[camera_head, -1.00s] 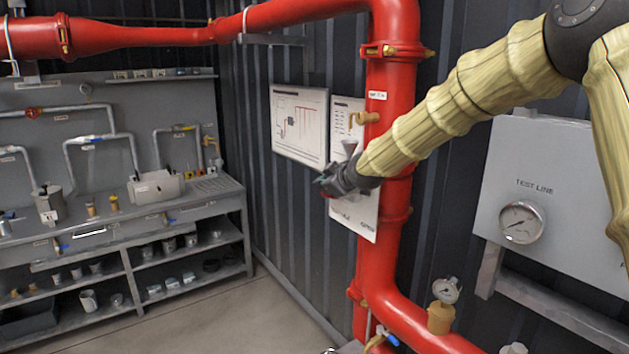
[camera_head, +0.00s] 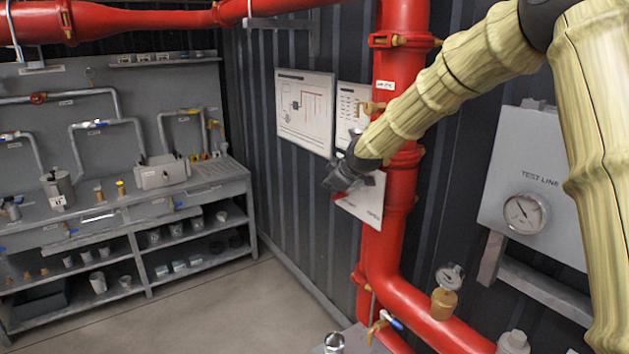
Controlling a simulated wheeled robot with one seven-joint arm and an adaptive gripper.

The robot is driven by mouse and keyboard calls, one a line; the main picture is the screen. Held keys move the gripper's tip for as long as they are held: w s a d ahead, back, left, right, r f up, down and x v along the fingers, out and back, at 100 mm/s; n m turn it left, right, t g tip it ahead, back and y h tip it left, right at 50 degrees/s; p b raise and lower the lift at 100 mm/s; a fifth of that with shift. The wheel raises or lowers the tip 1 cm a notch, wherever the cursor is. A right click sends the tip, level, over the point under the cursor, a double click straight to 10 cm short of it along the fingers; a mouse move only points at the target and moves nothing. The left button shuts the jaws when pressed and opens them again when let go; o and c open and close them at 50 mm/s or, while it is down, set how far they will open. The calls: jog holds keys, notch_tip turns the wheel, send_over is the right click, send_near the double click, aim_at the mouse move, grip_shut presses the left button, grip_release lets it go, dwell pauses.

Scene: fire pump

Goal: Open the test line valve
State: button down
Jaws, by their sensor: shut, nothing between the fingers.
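A grey panel labelled "TEST LINE" (camera_head: 505,160) with a round gauge (camera_head: 525,213) is on the wall at the right. A small brass valve with a blue lever (camera_head: 391,320) sits at the foot of the red riser, at the bottom of the view. I cannot tell whether it is the test line valve. My gripper (camera_head: 336,182) is shut and empty. It is in front of the white sheets by the riser, well above the blue-levered valve and apart from it.
The red riser pipe (camera_head: 402,60) stands behind my arm and bends right along the bottom. A small gauge on a brass fitting (camera_head: 446,290) tops the lower pipe. A grey workbench (camera_head: 215,180) with pipework stands at the left. The floor (camera_head: 235,300) between is clear.

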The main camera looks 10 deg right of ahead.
jog(key=shift+d+f, duration=0.1)
jog(key=shift+d, duration=0.05)
dwell(0.5)
jog(key=shift+r+p, duration=0.55)
jog(key=shift+r, duration=0.3)
jog(key=s+a+r+b, duration=0.1)
jog(key=s+r+b, duration=0.2)
jog(key=r, duration=0.7)
jog(key=shift+s+a, duration=0.35)
jog(key=shift+s, duration=1.05)
